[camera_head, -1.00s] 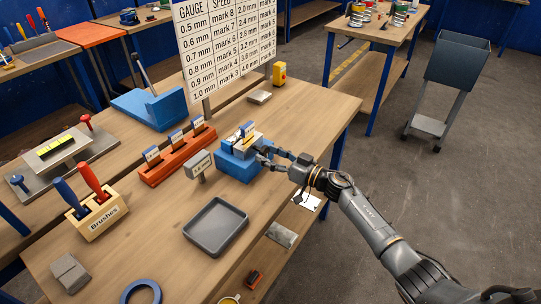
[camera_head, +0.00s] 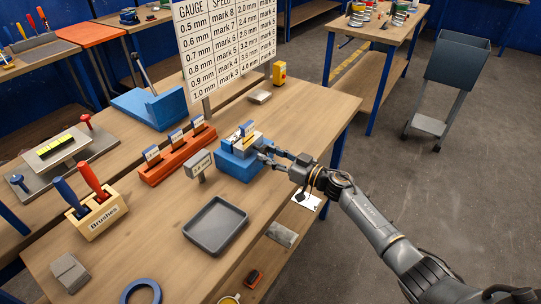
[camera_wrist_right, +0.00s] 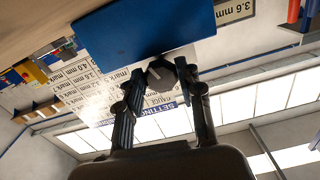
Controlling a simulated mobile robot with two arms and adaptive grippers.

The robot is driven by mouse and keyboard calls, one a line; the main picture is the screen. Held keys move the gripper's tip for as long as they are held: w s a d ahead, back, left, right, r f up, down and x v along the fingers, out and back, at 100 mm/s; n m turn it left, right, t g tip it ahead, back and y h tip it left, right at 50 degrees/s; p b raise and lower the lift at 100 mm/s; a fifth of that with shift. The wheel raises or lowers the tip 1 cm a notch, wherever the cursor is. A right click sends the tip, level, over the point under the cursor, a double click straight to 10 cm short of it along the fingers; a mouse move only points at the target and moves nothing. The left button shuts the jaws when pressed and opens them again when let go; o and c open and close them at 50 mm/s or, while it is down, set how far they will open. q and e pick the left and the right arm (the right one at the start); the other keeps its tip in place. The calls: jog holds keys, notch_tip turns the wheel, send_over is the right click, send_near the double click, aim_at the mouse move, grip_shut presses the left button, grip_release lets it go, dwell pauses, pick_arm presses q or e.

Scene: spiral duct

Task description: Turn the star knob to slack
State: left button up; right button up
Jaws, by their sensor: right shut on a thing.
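The blue block device (camera_head: 238,166) stands on the bench, with a pale top part and a small blue tag. My right gripper (camera_head: 264,155) reaches it from the right, with its fingers at the block's right side. The two fingers of my right gripper (camera_wrist_right: 162,82) are shut on this knob, one on each side. In the head view the fingers largely hide the knob. My left gripper is out of view.
A small 3.6 mm sign (camera_head: 199,164) stands left of the block, beside an orange rack (camera_head: 177,158) with several tags. A grey tray (camera_head: 215,226) lies in front. The gauge chart (camera_head: 222,45) stands behind. A brush holder (camera_head: 97,213) is at left.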

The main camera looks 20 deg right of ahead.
jog(key=n, duration=0.3)
jog(key=shift+d+f+n, duration=0.1)
jog(key=shift+n, duration=0.2)
jog(key=n+b, duration=0.1)
jog(key=n, duration=0.2)
jog(key=shift+w+n+b, duration=0.1)
jog(key=shift+n+b, duration=0.2)
jog(key=n+b, duration=0.1)
jog(key=n, duration=0.2)
jog(key=shift+n, duration=0.4)
jog(key=n+b, duration=0.2)
jog(key=n, duration=0.1)
jog(key=shift+d, duration=0.1)
jog(key=n+b, duration=0.2)
jog(key=n, duration=0.2)
jog(key=n+b, duration=0.2)
jog(key=n, duration=0.1)
jog(key=shift+n, duration=0.4)
jog(key=n+b, duration=0.2)
jog(key=n, duration=0.1)
jog(key=shift+r, duration=0.2)
jog(key=shift+r+n+b, duration=0.1)
jog(key=shift+n+b, duration=0.8)
jog(key=shift+n, duration=1.1)
